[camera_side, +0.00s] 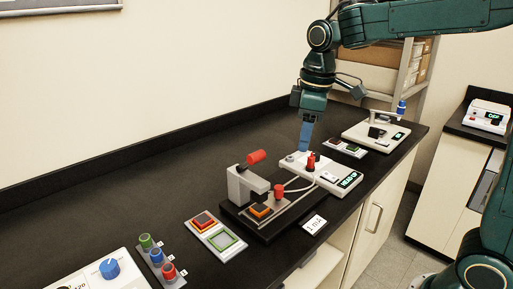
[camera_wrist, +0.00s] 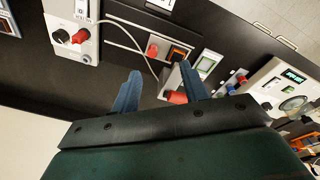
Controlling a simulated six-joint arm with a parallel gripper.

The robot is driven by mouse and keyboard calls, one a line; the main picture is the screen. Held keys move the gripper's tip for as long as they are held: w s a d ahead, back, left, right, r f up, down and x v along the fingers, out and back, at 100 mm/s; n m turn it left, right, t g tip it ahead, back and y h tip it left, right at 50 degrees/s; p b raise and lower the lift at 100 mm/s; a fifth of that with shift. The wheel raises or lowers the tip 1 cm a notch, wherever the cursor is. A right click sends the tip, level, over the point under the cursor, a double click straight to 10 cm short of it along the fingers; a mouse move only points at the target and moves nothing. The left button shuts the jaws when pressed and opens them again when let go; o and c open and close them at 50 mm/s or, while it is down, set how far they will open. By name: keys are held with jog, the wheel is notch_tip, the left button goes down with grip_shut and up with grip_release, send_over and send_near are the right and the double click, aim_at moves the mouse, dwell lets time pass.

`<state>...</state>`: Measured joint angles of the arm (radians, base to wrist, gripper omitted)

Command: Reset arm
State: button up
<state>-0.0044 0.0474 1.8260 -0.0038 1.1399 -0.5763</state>
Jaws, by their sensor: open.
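The profiler has a black base (camera_side: 285,216) with a grey bracket (camera_side: 240,186) carrying a red-ended lever (camera_side: 256,157), which is raised at a slant. An orange square (camera_side: 261,210) lies on the base beneath the bracket, beside a red knob (camera_side: 279,190). A white control box (camera_side: 322,177) with a lit green display (camera_side: 349,180) stands behind, joined by a pale cable. My gripper (camera_side: 304,148) points down over the left end of that box; contact cannot be told. In the wrist view its blue fingers (camera_wrist: 160,72) are apart and empty, with the red lever end (camera_wrist: 177,97) near the right finger.
A white tray (camera_side: 230,249) with orange and green squares and a block of coloured knobs (camera_side: 157,258) stand at the front. A card (camera_side: 314,224) lies by the bench edge. Another white instrument (camera_side: 370,136) stands behind. The bench (camera_side: 170,185) is clear along the wall.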

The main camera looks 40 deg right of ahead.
jog(key=s+f+m+t, duration=0.1)
jog(key=s+m+t, duration=0.3)
jog(key=s, duration=1.6)
jog(key=m, duration=0.2)
jog(key=shift+f+m, duration=0.35)
jog(key=shift+m, duration=0.05)
